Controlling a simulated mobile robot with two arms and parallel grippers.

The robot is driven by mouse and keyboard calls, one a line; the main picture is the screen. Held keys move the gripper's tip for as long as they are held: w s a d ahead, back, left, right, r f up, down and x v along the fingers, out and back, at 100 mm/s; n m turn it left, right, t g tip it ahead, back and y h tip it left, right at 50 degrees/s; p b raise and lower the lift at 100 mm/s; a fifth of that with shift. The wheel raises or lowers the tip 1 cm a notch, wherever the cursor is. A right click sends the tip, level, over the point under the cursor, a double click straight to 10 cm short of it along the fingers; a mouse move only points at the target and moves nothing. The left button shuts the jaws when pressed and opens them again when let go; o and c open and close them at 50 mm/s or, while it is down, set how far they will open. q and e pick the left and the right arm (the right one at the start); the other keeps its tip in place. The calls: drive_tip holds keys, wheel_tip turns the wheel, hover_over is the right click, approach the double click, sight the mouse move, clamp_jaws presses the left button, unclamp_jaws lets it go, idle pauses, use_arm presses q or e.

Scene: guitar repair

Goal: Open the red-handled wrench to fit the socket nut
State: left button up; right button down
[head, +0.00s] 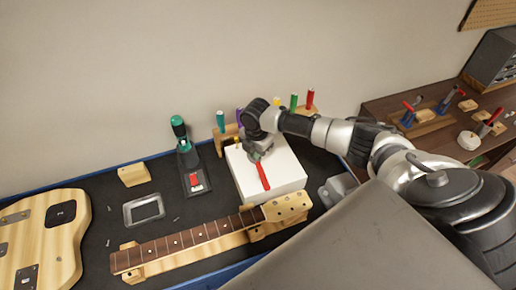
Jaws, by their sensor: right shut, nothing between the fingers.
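The red-handled wrench (264,177) lies on top of a white block (283,172) on the bench. Its red handle points toward the guitar neck. Its head is hidden under my right gripper (257,155), so I cannot see how wide its jaws are. My right gripper points down at the handle's far end and is shut with nothing between its fingers; whether it touches the wrench I cannot tell. My left gripper is not in view. I cannot make out a socket nut.
A guitar neck (200,238) rests on wooden supports in front of the white block. A green-topped tool (180,135) stands left of it, near a metal frame (143,210) and a guitar body (42,240). Colored-handled tools stand behind. A second bench (400,105) is at right.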

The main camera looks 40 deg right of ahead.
drive_tip(key=shift+w+d, duration=0.1)
drive_tip(key=shift+w, duration=0.25)
idle(0.4)
drive_tip(key=shift+r, duration=0.25)
drive_tip(key=shift+p, duration=0.3)
drive_tip(key=shift+s+p, duration=0.4)
drive_tip(key=shift+p, duration=0.1)
drive_tip(key=shift+f, duration=0.3)
idle(0.7)
drive_tip(key=shift+w+b, duration=0.35)
drive_tip(key=shift+b, duration=0.2)
idle(0.3)
